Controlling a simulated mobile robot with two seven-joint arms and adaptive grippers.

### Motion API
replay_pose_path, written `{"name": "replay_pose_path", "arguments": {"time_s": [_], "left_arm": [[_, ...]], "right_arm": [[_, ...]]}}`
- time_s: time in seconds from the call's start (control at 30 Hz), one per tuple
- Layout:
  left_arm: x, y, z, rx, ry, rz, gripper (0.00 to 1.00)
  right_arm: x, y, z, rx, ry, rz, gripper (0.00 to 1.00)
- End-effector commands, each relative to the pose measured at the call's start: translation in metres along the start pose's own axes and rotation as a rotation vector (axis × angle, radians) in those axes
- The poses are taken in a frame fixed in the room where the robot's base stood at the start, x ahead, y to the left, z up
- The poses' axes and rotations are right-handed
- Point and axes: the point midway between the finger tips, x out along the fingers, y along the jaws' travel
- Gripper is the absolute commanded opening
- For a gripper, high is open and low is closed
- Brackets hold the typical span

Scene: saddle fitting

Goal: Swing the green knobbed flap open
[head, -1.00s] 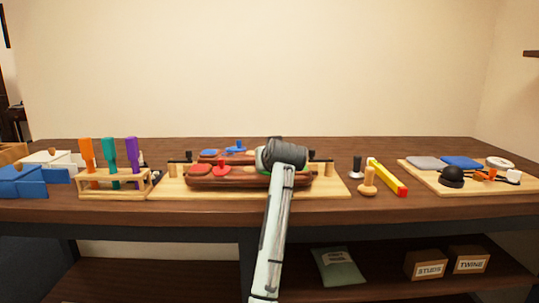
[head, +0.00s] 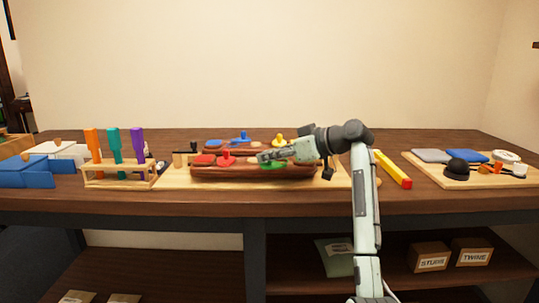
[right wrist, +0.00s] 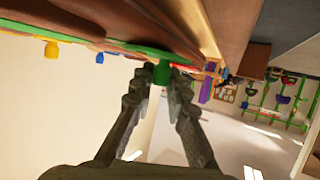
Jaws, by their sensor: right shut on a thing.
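The brown saddle piece (head: 215,173) lies on a pale wooden board (head: 175,181) in the middle of the bench. The green flap (head: 272,166) lies flat on its right half, partly hidden by my gripper. My right gripper (head: 264,157) reaches in from the right at the flap. In the right wrist view, its two fingertips are shut on the green knob (right wrist: 161,73), with the green flap (right wrist: 148,51) directly behind it. My left gripper is not in view.
Red (head: 227,158), blue (head: 243,137) and yellow (head: 280,140) knobs stand close around the green flap. A rack of colored-handled tools (head: 118,172) stands at left. A yellow bar (head: 394,169) and a tray board (head: 430,166) lie at right.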

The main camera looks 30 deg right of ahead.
Motion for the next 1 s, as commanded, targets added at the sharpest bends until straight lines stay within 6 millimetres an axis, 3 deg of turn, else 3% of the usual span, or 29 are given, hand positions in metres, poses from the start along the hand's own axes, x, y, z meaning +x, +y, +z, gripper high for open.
{"name": "replay_pose_path", "arguments": {"time_s": [0.73,0.77,0.8,0.9,1.0], "left_arm": [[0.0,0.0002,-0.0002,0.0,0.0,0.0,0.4],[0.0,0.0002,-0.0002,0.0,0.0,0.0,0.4],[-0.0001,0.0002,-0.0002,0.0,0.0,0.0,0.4],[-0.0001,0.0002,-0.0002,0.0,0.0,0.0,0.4],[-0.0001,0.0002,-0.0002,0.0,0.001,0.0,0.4]], "right_arm": [[-0.001,-0.0025,0.0028,-0.032,-0.005,-0.085,0.0],[-0.001,-0.0025,0.0029,-0.032,-0.005,-0.085,0.17],[-0.0009,-0.0026,0.0029,-0.032,-0.005,-0.085,0.22],[-0.001,-0.0025,0.0025,-0.032,-0.004,-0.085,0.34],[-0.0011,-0.0024,0.002,-0.032,-0.003,-0.084,0.35]]}}
